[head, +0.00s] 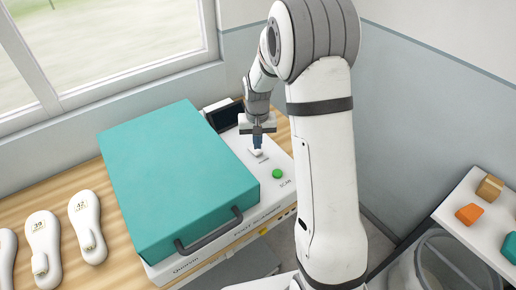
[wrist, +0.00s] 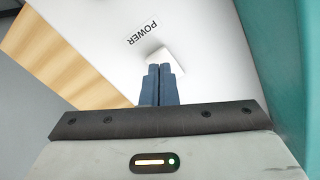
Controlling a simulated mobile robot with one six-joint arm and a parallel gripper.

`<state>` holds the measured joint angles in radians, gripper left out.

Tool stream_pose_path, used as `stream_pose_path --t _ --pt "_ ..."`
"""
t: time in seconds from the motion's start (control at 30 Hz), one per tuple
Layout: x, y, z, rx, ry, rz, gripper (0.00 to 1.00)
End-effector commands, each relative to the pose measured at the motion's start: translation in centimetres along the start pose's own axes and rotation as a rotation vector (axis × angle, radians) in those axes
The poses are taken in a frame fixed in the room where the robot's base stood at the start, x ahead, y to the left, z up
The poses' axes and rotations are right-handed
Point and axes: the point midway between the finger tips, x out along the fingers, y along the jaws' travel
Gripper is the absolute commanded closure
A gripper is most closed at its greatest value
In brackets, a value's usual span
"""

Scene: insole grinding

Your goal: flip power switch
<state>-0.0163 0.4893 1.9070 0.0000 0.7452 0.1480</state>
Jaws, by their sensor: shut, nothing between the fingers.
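The power switch (head: 256,153) is a small white rocker on the white side panel of the foot scanner (head: 220,205). It also shows in the wrist view (wrist: 163,55), just beyond my fingertips, beside the black "POWER" label (wrist: 143,33). My gripper (head: 257,146) is shut and empty, with its blue fingers pointing down at the switch. In the wrist view my closed fingers (wrist: 158,70) overlap the near part of the switch. I cannot tell whether they touch it or which way the rocker is tilted.
The scanner's teal lid (head: 175,175) is closed, left of the switch. A green scan button (head: 277,174) lies in front of the switch, and a dark screen (head: 224,115) stands behind. Several insoles (head: 88,225) lie on the wooden table at left. A side table (head: 480,225) holds coloured blocks.

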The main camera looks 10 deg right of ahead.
Motion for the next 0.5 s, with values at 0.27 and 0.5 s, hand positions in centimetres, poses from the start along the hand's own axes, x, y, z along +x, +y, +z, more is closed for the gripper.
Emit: stream_pose_path --t 0.27,0.5 --pt "0.33 -0.01 0.01 0.000 0.000 0.000 1.00" --pt "0.71 -0.02 0.01 0.000 0.000 0.000 1.00"
